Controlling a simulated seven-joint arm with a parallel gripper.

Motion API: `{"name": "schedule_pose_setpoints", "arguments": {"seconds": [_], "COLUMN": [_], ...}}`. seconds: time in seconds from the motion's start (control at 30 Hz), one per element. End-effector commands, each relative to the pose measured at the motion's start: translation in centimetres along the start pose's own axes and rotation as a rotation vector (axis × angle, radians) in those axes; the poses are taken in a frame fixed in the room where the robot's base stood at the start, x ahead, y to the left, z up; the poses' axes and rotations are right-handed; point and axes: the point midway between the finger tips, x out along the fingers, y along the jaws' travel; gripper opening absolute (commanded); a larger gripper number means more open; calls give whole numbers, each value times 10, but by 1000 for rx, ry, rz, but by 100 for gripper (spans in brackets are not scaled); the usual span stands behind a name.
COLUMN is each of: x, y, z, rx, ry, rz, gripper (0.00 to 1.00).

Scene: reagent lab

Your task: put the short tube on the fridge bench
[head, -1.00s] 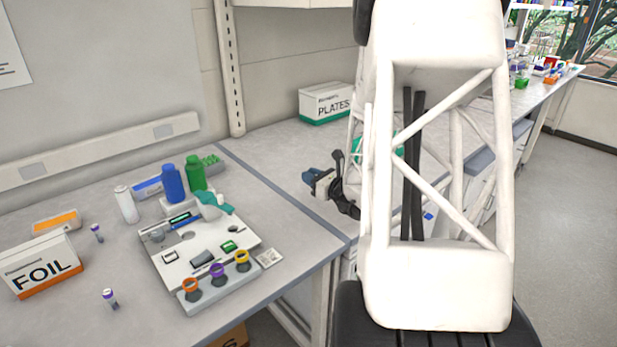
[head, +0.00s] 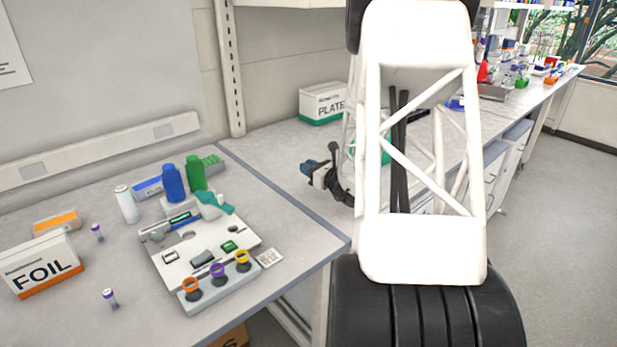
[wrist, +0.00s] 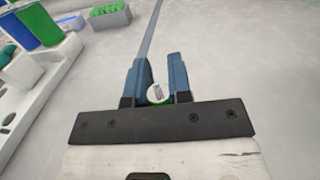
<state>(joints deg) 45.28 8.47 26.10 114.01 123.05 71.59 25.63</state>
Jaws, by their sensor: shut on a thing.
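My gripper (wrist: 159,80) shows in the wrist view with its two blue fingers closed around a small round thing with a white printed top and a green edge, taken to be the short tube (wrist: 157,93). It is seen end-on, so its length is hidden. In the head view my gripper (head: 312,171) is above the grey bench just right of the dark seam; the tube cannot be made out there. I cannot tell which bench is the fridge bench; no fridge shows.
Left of the seam stand a white tray station (head: 165,267), a blue bottle (head: 173,184), a green bottle (head: 196,174), a FOIL box (head: 40,264) and two purple-capped tubes (head: 110,298) (head: 97,232). A PLATES box (head: 323,104) stands behind my gripper. Bench around the seam is clear.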

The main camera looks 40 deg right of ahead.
Motion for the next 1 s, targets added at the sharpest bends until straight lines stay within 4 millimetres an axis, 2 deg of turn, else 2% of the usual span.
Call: {"name": "schedule_pose_setpoints", "arguments": {"seconds": [0.4,0.9,0.93,1.0], "x": [0,0,0,0], "y": [0,0,0,0], "z": [-33,-37,-37,-37], "rx": [1,0,0,0], "ry": [1,1,0,0], "rz": [0,0,0,0], "gripper": [0,0,22,33]}}
